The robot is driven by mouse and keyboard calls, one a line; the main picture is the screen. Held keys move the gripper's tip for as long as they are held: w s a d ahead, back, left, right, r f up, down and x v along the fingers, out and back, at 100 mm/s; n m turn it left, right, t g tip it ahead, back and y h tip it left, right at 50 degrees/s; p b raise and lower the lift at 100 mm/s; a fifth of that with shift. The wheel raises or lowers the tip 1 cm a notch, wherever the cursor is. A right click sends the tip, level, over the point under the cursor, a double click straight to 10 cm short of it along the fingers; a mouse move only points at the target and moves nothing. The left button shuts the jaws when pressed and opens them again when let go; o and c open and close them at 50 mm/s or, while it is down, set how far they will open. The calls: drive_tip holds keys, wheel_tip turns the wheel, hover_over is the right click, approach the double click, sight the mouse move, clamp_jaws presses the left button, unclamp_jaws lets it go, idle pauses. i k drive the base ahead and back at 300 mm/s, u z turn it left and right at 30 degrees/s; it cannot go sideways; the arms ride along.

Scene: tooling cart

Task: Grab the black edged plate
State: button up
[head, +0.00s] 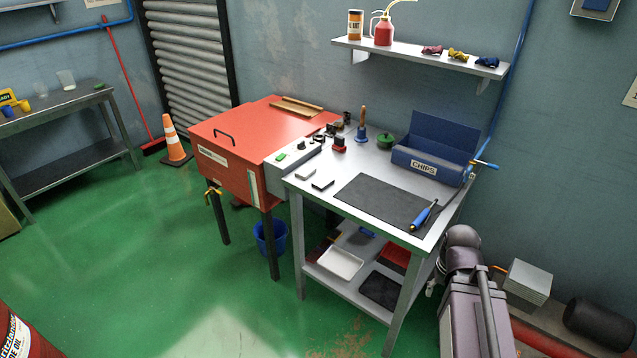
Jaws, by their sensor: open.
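Two small flat pieces lie near the left front of the grey work table (285,180). The nearer one (322,184) looks dark along its edge and best fits the black edged plate, though it is too small to be sure. The other one (305,174) is light grey on top and lies just behind it to the left. Nothing covers either piece. My gripper does not show in the head view.
A black mat (375,198) with a blue-handled tool (424,215) lies to the right. Behind are a blue CHIPS bin (428,164), a green pot (385,141) and a hand bell (362,128). A red cabinet (235,140) adjoins the left. Green floor is open in front.

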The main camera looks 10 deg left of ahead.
sight(324, 181)
drive_tip(key=i, duration=0.85)
drive_tip(key=z, duration=0.05)
